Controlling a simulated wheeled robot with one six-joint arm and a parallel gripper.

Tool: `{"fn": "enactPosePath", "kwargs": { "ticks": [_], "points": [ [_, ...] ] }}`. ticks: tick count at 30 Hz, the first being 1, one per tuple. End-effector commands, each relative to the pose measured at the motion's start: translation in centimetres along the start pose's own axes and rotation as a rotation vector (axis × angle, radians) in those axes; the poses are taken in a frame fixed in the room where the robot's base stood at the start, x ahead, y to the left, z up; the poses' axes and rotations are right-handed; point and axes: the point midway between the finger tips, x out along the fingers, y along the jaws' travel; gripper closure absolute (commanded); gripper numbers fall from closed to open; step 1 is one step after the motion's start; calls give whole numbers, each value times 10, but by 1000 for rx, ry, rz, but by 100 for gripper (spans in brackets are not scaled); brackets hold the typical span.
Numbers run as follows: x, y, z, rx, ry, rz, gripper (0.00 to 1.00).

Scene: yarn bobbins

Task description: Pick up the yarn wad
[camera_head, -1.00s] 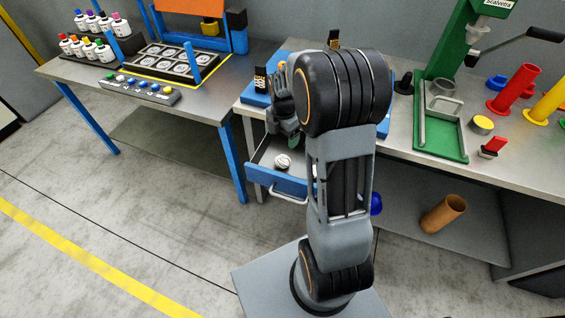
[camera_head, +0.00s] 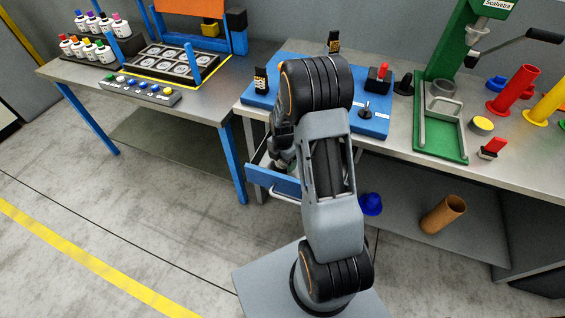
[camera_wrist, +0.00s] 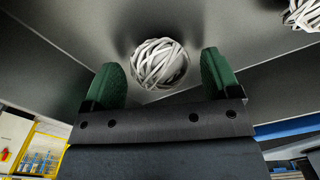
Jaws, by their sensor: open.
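A white yarn wad (camera_wrist: 160,63), a ball of wound strands, lies on the grey drawer floor (camera_wrist: 60,62) in the wrist view. My gripper (camera_wrist: 160,75) is open, with its two green fingers on either side of the wad in the picture. I cannot tell whether the fingers touch it or how far above the floor they are. A second white yarn wad (camera_wrist: 303,13) shows at the top right corner, partly cut off. In the head view my gripper (camera_head: 279,160) is mostly hidden by my arm, over the open drawer (camera_head: 272,180).
The drawer's blue front (camera_head: 275,183) stands out from the workbench (camera_head: 410,145). A blue board (camera_head: 375,120) with small fixtures lies on the bench above. A green press (camera_head: 445,60) stands to the right. A brown tube (camera_head: 443,214) and a blue object (camera_head: 371,204) sit on the lower shelf.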

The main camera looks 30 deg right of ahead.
Motion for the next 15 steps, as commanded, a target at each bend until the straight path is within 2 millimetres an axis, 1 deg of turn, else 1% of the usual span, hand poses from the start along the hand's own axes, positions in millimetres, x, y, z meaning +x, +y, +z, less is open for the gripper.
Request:
{"fn": "enactPosePath", "kwargs": {
  "ticks": [3, 11, 15],
  "points": [
    [8, 0, 0, 0, 0, 1, 17],
    [9, 0, 0, 0, 0, 2, 17],
    [9, 0, 0, 0, 0, 2, 30]
  ]
}}
